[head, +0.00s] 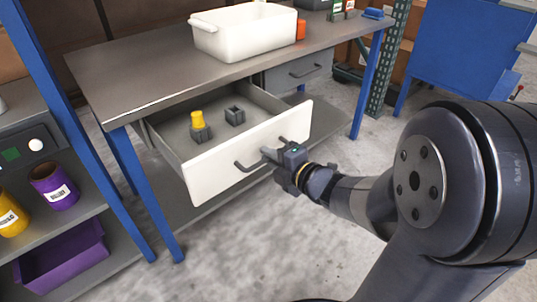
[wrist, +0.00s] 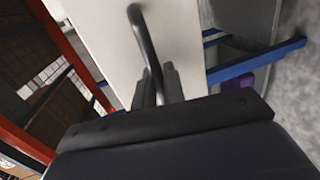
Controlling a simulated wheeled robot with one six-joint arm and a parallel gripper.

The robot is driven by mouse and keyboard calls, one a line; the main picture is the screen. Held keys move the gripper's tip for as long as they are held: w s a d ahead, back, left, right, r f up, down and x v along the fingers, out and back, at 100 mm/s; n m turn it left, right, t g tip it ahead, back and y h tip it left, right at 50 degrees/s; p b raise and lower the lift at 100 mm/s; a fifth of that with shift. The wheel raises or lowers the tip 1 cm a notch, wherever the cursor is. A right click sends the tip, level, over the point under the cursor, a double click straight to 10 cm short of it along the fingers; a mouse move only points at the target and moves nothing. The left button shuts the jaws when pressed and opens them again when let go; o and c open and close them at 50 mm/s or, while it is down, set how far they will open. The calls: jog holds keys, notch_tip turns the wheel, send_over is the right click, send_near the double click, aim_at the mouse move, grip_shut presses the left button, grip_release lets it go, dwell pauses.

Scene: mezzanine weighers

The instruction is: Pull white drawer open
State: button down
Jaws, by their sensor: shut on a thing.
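The white drawer (head: 225,163) under the grey workbench stands pulled out, and its grey inside shows in the head view. A yellow-topped piece (head: 198,120) and a small dark square holder (head: 235,116) are in it. The dark bar handle (head: 247,168) runs along the white front; it also shows in the wrist view (wrist: 141,30). My gripper (head: 272,155) is at the right part of the handle and shut on it. In the wrist view its fingers (wrist: 159,88) are on either side of the bar, against the white front (wrist: 100,30).
A white bin (head: 243,35) and an orange item stand on the workbench (head: 135,70). A grey drawer (head: 297,73) beside the white one looks shut. Blue legs (head: 145,190) and a left shelf with purple containers flank the drawer. Bare floor (head: 230,250) lies in front.

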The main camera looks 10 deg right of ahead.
jog(key=c, duration=1.6)
grip_release()
jog(key=shift+c, duration=0.2)
jog(key=p+v, duration=0.3)
jog(key=v, duration=0.7)
jog(key=shift+s+d, duration=0.2)
jog(key=shift+s, duration=0.1)
jog(key=shift+b+x, duration=1.5)
jog(key=shift+x, duration=3.95)
